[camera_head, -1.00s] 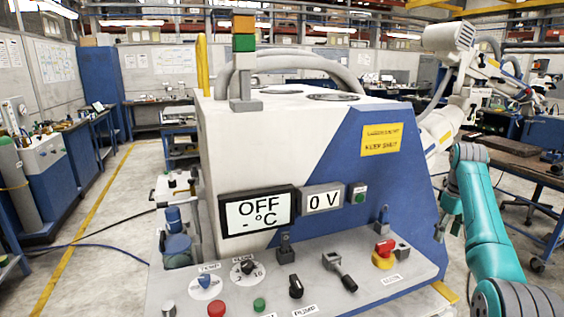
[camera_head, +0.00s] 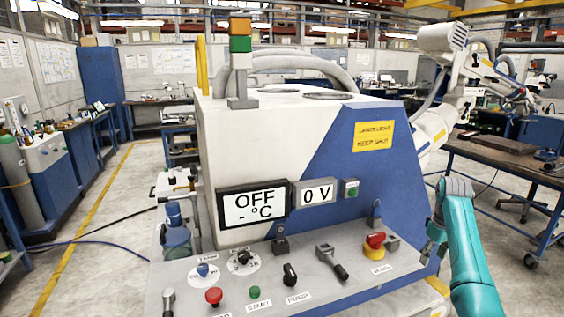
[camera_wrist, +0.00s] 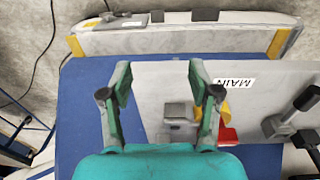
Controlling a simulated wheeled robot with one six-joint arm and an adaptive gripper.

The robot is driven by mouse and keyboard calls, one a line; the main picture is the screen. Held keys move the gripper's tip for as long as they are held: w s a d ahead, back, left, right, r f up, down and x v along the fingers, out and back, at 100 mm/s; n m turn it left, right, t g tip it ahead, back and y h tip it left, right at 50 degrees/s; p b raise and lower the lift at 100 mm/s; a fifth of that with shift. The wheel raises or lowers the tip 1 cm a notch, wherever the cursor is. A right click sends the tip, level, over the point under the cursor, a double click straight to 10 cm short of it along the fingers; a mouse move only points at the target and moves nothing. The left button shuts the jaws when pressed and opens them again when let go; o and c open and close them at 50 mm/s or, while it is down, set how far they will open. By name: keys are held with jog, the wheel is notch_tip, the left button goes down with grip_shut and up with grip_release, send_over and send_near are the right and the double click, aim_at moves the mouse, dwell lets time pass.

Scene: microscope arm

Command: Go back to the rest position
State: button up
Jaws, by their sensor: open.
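My teal arm is at the right of the head view, beside the machine. My gripper (camera_wrist: 160,82) is open in the wrist view, with nothing between its two fingers. In the head view, a grey part at the arm's end shows at the right edge of the control panel (camera_head: 225,285). The red and yellow main switch (camera_head: 375,242) is on the panel, to the left of my arm. In the wrist view the red handle (camera_wrist: 228,136) is partly hidden behind the right finger, beside the "MAIN" label (camera_wrist: 234,82).
The white and blue machine (camera_head: 255,130) fills the middle. Its display (camera_head: 253,205) reads OFF and a smaller one (camera_head: 317,192) reads 0 V. Knobs, buttons and levers stand up from the panel. A workbench (camera_head: 500,155) stands at the right. Open floor (camera_head: 120,205) lies at the left.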

jog(key=s+a+f+m+t, duration=0.15)
jog(key=s+a+f, duration=0.3)
jog(key=f, duration=0.95)
jog(key=s+a+f+n+t, duration=0.1)
jog(key=s+a+f+t, duration=0.3)
jog(key=f, duration=1)
jog(key=s+a+f+m+h, duration=0.1)
jog(key=s+a+f, duration=0.45)
jog(key=s, duration=0.35)
jog(key=s+a+f, duration=0.4)
jog(key=s+f, duration=0.2)
jog(key=s, duration=0.2)
jog(key=s+a+r+m+t, duration=0.1)
jog(key=s+a+r+t, duration=0.2)
jog(key=s, duration=0.9)
jog(key=s+a+r+t, duration=0.2)
jog(key=s+a+r, duration=0.2)
jog(key=s, duration=0.8)
jog(key=s+a+r+t, duration=0.1)
jog(key=s+r, duration=0.6)
jog(key=r, duration=0.4)
jog(key=s+a+r+m+t+y, duration=0.1)
jog(key=s+r+t, duration=0.1)
jog(key=s+r, duration=0.6)
notch_tip(320, 180, up, 4)
jog(key=shift+s+r, duration=0.1)
jog(key=shift+s, duration=0.05)
